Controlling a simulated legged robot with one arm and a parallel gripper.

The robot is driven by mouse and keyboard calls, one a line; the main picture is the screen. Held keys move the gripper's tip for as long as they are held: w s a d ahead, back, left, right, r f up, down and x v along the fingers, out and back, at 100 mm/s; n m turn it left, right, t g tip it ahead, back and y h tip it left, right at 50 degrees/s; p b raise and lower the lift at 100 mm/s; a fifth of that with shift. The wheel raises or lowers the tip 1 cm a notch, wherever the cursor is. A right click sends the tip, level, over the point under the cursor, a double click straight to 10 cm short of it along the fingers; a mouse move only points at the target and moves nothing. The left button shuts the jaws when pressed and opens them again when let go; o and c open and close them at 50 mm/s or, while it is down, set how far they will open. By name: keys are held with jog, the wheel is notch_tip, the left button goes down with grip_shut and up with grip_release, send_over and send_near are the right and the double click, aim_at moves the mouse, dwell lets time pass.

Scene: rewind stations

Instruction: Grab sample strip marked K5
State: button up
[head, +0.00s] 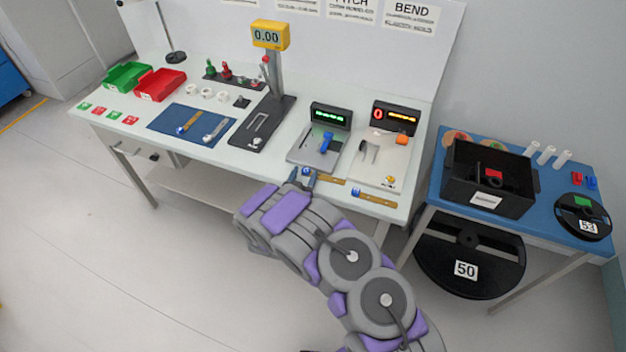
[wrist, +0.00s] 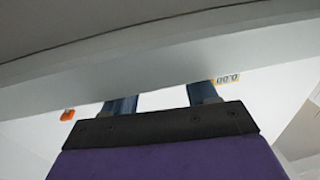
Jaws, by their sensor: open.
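A brass-coloured strip (head: 331,180) lies at the front edge of the white bench. A blue tag with a white mark (head: 306,171) shows at its left end. A second brass strip (head: 368,194) with a blue tag lies to its right. No label on either is readable, so I cannot tell which is K5. My gripper (head: 304,174) is open at the bench's front edge, its fingers around the first strip's tagged end; I cannot tell if they touch. In the wrist view both fingers of my gripper (wrist: 160,98) stand apart, with no strip visible between them.
Behind the strips stand two testers with lit displays (head: 331,117) (head: 396,115). A blue mat (head: 165,126) holds another strip and tool. Red (head: 160,84) and green (head: 127,77) bins stand left. A blue table (head: 436,190) with a black box (head: 460,185) stands right.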

jog(key=shift+a, duration=0.15)
jog(key=shift+c, duration=0.2)
jog(key=shift+a+f, duration=0.1)
jog(key=shift+a, duration=0.2)
jog(key=c, duration=0.5)
jog(key=shift+d, duration=0.25)
grip_shut()
